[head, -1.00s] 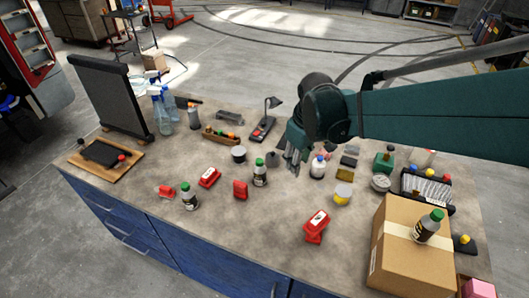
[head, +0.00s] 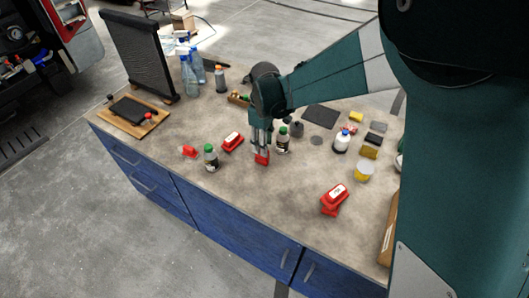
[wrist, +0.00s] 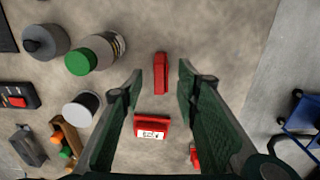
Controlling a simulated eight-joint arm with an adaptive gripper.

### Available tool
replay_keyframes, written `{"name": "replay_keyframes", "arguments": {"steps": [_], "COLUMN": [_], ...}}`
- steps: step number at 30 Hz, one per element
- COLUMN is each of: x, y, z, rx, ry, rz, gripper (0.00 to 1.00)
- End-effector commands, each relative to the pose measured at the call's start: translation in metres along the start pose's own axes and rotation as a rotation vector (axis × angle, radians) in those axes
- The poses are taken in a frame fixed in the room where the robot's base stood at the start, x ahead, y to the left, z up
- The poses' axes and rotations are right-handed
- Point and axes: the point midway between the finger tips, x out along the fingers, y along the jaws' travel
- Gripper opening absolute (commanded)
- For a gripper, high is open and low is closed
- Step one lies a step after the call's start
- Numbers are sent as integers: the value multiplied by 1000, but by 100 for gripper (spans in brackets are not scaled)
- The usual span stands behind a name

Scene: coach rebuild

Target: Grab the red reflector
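A plain red block (head: 262,159), which looks like the red reflector, stands on the bench near its front edge. My gripper (head: 261,149) is directly over it, pointing down, and its fingers hide part of the block's top. In the wrist view the red block (wrist: 160,73) appears between the two fingertips of my open gripper (wrist: 161,82), with a gap on each side. I cannot tell whether the tips reach down past its top.
A red box with a white label (head: 232,141) and a green-capped bottle (head: 283,141) stand close on either side. Bare bench lies in front.

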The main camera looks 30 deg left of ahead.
Motion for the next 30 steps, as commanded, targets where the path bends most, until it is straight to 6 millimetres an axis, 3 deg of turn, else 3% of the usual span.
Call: {"name": "replay_keyframes", "arguments": {"steps": [17, 30], "x": [10, 34], "y": [-4, -4], "z": [-8, -8], "rx": [-21, -21], "ry": [-6, -6], "rz": [-6, -6], "gripper": [32, 32]}}
